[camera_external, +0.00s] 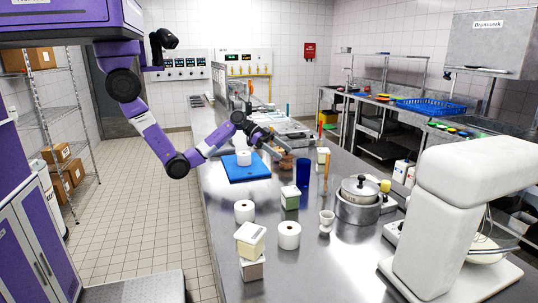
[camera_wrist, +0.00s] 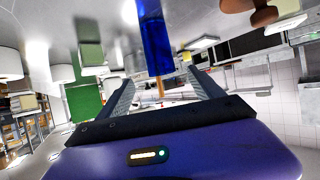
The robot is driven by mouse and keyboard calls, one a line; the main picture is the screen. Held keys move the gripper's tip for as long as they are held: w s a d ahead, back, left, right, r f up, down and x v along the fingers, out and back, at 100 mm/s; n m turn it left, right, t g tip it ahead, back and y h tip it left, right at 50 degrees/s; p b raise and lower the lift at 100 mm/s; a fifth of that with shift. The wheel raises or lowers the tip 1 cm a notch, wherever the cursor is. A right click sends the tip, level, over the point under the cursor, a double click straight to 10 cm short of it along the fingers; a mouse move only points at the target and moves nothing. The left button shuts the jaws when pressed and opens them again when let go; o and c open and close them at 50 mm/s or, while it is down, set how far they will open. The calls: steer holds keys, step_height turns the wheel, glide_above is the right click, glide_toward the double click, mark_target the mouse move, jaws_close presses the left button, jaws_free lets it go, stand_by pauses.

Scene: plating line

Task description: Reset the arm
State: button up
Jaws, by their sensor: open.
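My purple arm reaches from the left over the long steel counter (camera_external: 225,250) in the external view. My gripper (camera_external: 278,148) is above the counter, just right of the blue board (camera_external: 235,172) with a white roll-like item (camera_external: 244,158) on it. In the wrist view my gripper (camera_wrist: 160,88) has its two fingers spread apart, with nothing held between them. A blue cylinder (camera_wrist: 155,38) shows beyond the fingers there; it stands on the counter in the external view (camera_external: 302,173).
Several white rolls (camera_external: 289,236), stacked boxes (camera_external: 250,240), a green-sided box (camera_external: 290,197) and a steel pot (camera_external: 358,207) stand on the counter. A large white mixer (camera_external: 440,215) fills the right front. The tiled floor (camera_external: 140,200) at left is clear.

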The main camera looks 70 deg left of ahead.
steer(key=w+a+r+n+t+y, duration=0.3)
steer(key=w+a+r+n+t, duration=0.1)
steer(key=a+n+t, duration=0.1)
steer(key=s+a+f+n+t+y, duration=0.3)
steer(key=s+a+f+n+y, duration=0.15)
steer(key=s, duration=0.45)
steer(key=s+d+f+g+y, duration=0.1)
steer(key=s, duration=1.8)
steer(key=s+d+f+y, duration=0.1)
steer(key=s+f, duration=0.1)
steer(key=s, duration=1.7)
steer(key=shift+d+g, duration=0.25)
steer(key=shift+g, duration=0.15)
